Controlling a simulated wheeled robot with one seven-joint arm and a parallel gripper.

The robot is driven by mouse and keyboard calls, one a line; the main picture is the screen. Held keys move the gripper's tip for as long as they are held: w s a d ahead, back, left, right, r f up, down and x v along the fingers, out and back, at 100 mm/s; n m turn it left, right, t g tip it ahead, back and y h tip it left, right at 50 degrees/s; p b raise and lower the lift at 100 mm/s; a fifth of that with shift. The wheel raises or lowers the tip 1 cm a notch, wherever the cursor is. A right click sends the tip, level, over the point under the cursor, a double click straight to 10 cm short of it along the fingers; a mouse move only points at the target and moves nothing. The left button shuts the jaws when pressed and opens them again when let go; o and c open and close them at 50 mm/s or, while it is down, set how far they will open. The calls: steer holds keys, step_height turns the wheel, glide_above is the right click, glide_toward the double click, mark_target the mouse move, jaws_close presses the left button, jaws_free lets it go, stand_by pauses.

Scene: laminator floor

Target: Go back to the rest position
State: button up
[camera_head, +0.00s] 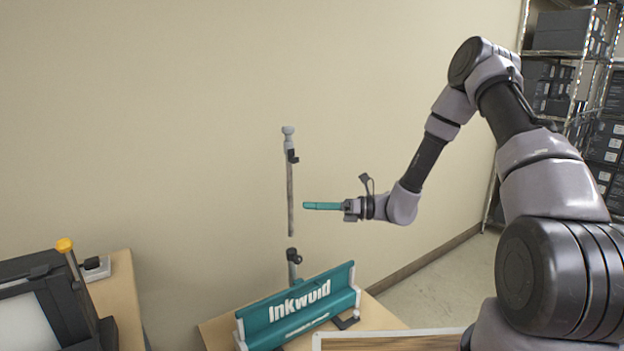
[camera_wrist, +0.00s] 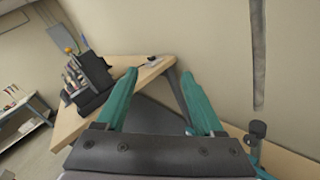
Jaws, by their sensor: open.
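My gripper (camera_head: 322,206) has teal fingers and is raised in front of the beige wall, pointing left in the head view. In the wrist view, the two teal fingers of my gripper (camera_wrist: 162,92) are spread apart with nothing between them. Left of the fingertips in the head view, a thin grey vertical pole (camera_head: 291,200) with a knob on top stands by the wall; whether they touch it I cannot tell, but a small gap shows.
A black machine (camera_head: 30,305) with a yellow-tipped lever (camera_head: 66,245) stands on another table at left. Shelves with dark boxes (camera_head: 560,32) are at right. Bare floor (camera_head: 440,270) shows between.

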steer(key=s+d+r+n+t+h, duration=0.3)
steer(key=s+d+r+n+h, duration=0.5)
steer(key=r, duration=0.6)
steer(key=s+d+r+n+t+h, duration=0.3)
steer(key=s+d+r+n+h, duration=0.5)
steer(key=s+d+r+n, duration=0.4)
steer(key=s+d+r, duration=0.2)
steer(key=d, duration=0.2)
steer(key=shift+s, duration=0.35)
